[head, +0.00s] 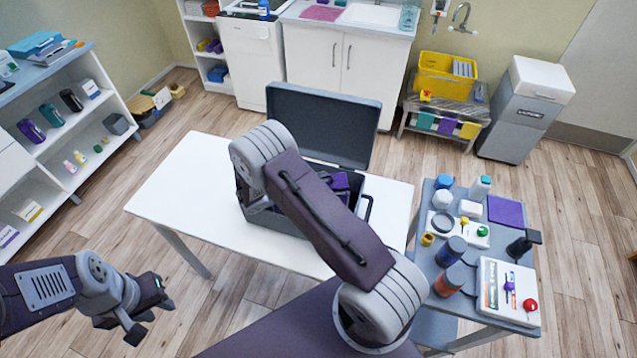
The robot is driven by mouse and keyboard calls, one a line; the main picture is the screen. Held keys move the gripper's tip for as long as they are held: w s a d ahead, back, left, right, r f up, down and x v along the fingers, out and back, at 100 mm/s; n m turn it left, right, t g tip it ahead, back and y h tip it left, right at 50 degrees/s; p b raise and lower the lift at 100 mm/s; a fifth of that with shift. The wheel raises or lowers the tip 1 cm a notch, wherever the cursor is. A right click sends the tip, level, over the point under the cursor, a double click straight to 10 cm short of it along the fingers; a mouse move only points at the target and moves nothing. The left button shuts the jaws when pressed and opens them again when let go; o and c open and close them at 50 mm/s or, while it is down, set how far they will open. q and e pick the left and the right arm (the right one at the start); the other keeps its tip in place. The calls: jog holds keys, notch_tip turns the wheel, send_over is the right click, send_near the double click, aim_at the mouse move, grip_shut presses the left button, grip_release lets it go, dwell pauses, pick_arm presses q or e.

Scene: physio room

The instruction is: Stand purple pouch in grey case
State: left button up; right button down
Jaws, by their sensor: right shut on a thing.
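The grey case (258,220) stands open on the white table, its lid (325,122) raised at the back. The purple pouch (338,184) shows in part inside the case, towards the right; its lower part is hidden. My right arm (325,212) reaches over the case and covers much of its inside. My right gripper is mostly hidden behind this arm, shut on the purple pouch as far as I can tell. My left gripper (150,318) is open and empty at the lower left, away from the table.
The white table (185,185) is bare left of the case. A grey cart (410,260) at the right holds bottles, jars, a purple cloth (505,211) and a book (508,290). A shelf (65,150) stands at the left. A yellow bin (440,85) and white cabinets (345,55) are behind.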

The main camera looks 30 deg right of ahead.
jog(key=shift+w+f, duration=0.15)
jog(key=shift+f, duration=0.8)
jog(key=c, duration=1.5)
grip_release()
jog(key=shift+f, duration=0.1)
jog(key=shift+c, duration=0.2)
